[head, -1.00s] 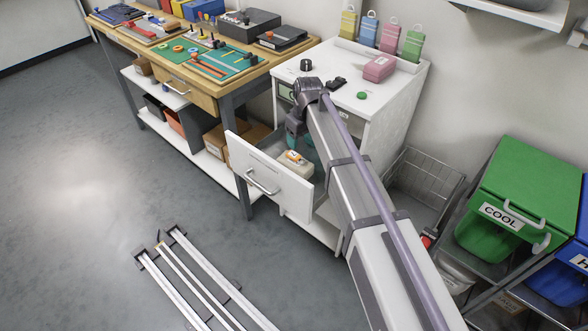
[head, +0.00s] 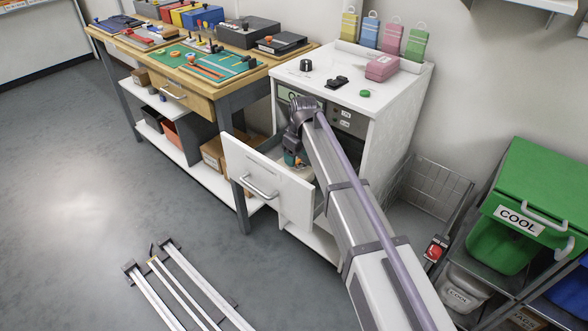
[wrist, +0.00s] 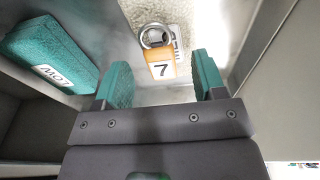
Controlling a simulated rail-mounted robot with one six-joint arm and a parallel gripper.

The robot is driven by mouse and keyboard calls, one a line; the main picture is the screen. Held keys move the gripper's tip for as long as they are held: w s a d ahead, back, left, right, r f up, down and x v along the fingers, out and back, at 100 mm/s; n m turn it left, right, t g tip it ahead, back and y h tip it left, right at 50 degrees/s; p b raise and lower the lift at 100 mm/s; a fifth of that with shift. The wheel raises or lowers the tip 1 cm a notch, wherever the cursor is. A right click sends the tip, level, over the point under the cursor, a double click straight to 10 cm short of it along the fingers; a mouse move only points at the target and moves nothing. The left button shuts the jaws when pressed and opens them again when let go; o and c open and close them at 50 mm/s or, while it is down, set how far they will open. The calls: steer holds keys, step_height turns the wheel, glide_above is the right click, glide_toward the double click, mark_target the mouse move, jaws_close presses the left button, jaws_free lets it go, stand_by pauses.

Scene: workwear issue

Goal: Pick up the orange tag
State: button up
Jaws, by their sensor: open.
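The orange tag (wrist: 160,68) is marked 7 and has a metal ring at its far end. In the wrist view it lies ahead of my gripper (wrist: 161,75), lined up with the gap between the two teal fingers. The fingers are apart, with nothing gripped; I cannot tell how far above the tag they are.
A teal block marked LOW (wrist: 50,55) lies left of my fingers in the drawer. A pale rough-surfaced thing (wrist: 203,20) is beyond them. The drawer wall (wrist: 285,85) rises close on the right. The white cabinet's top (head: 345,90) holds a pink case and small controls.

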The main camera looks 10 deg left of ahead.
step_height(320, 180, down, 2)
steer(key=shift+f, duration=0.1)
steer(key=shift+r, duration=0.3)
steer(key=c, duration=1)
steer(key=shift+r, duration=0.1)
